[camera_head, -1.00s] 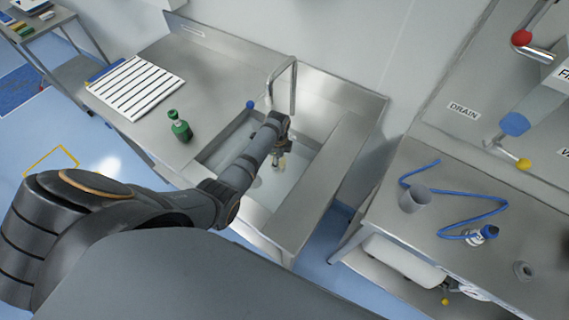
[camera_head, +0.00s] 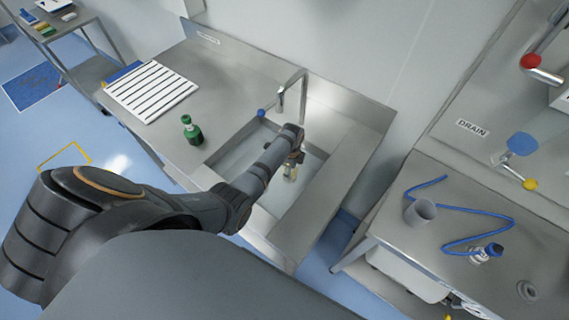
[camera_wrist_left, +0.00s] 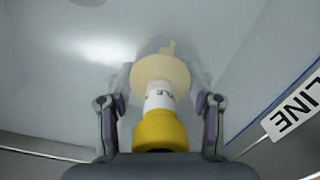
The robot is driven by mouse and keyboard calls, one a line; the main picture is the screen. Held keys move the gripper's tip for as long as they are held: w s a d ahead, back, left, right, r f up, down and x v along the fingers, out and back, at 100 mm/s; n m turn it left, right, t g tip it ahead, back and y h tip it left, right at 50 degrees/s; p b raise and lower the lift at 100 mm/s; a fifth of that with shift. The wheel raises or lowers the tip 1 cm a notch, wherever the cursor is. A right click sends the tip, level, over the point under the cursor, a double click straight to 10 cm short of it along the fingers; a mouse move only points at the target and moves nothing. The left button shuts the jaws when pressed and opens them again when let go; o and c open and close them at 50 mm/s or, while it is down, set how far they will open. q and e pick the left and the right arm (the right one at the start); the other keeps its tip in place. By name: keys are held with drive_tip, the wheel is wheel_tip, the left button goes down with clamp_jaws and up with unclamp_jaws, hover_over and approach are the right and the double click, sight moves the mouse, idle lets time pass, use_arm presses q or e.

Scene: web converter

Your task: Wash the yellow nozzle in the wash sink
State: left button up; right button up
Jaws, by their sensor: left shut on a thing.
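The yellow nozzle (camera_wrist_left: 160,132) is between the fingers of my left gripper (camera_wrist_left: 160,112) in the left wrist view. It has a yellow collar, a white lettered band and a paler yellow, wide end pointing away from the wrist. My left gripper is shut on it. A bent metal faucet (camera_head: 292,85) stands behind the sink. My right gripper is in neither view.
The sink walls surround my left gripper.

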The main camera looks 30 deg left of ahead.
use_arm(q)
drive_tip(key=shift+s+d, duration=0.15)
drive_tip(key=shift+d, duration=0.9)
drive_tip(key=shift+w+a, duration=0.15)
drive_tip(key=shift+a, duration=0.8)
drive_tip(key=shift+w+a, duration=0.15)
drive_tip(key=shift+a, duration=0.75)
wheel_tip(320, 180, up, 7)
drive_tip(key=p, duration=0.7)
drive_tip(key=shift+f, duration=0.1)
wheel_tip(320, 180, up, 10)
drive_tip(key=shift+r, duration=0.1)
